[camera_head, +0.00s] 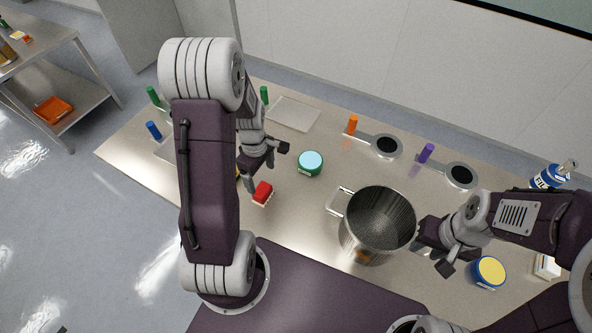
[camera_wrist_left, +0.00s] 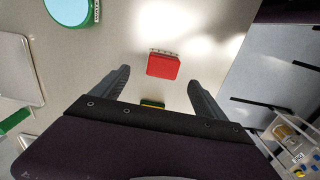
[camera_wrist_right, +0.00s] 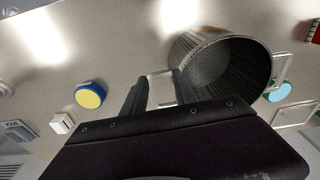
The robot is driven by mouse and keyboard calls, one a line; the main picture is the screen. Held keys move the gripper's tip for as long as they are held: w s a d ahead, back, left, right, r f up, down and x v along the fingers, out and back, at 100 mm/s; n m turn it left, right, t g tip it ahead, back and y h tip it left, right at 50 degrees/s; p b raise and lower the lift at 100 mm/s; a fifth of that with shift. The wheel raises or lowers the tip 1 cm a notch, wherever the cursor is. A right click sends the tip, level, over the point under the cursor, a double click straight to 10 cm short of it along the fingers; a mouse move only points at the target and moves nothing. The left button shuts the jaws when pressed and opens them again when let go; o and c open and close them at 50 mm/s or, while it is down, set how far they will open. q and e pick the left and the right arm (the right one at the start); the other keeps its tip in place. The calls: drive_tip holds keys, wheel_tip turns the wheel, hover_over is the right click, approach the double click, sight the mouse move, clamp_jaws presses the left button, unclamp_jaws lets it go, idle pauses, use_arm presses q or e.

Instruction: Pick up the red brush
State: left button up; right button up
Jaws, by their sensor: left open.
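The red brush (camera_head: 262,192) lies on the table, left of the pot; its pale bristles show along one edge. In the left wrist view the red brush (camera_wrist_left: 163,66) lies ahead of the fingers, between their lines. My left gripper (camera_head: 266,166) is open and empty, just beyond the brush in the head view and apart from it. My right gripper (camera_head: 437,247) is at the right side of the pot. In the right wrist view the pot's handle (camera_wrist_right: 161,88) shows between its fingers; I cannot tell whether they grip it.
The steel pot (camera_head: 378,222) stands right of the brush. A green-blue round container (camera_head: 310,163) is near the left gripper. A yellow-green object (camera_wrist_left: 152,104) is partly hidden below the left gripper. A blue-yellow container (camera_head: 489,272) stands at right.

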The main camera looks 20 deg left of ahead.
sight(262, 189)
use_arm(q)
drive_tip(key=shift+s+f, duration=0.2)
drive_tip(key=shift+s, duration=0.05)
drive_tip(key=shift+s+f, duration=0.25)
drive_tip(key=shift+f, duration=0.35)
drive_tip(key=shift+s+f, duration=0.2)
drive_tip(key=shift+f, duration=0.35)
drive_tip(key=shift+w+f+p, duration=0.15)
drive_tip(key=shift+f+p, duration=0.15)
drive_tip(key=shift+f, duration=0.1)
drive_tip(key=shift+w+f, duration=0.15)
drive_tip(key=shift+w, duration=0.05)
drive_tip(key=shift+w+f, duration=0.1)
drive_tip(key=shift+f, duration=0.25)
drive_tip(key=f, duration=0.2)
drive_tip(key=f+p, duration=0.1)
drive_tip(key=shift+s+f, duration=0.2)
drive_tip(key=shift+f, duration=0.15)
drive_tip(key=shift+a+f, duration=0.1)
drive_tip(key=shift+f, duration=0.2)
drive_tip(key=shift+w, duration=0.15)
use_arm(e)
drive_tip(key=shift+s+r, duration=0.2)
drive_tip(key=shift+r, duration=0.35)
drive_tip(key=shift+s+r, duration=0.2)
drive_tip(key=shift+r, duration=0.35)
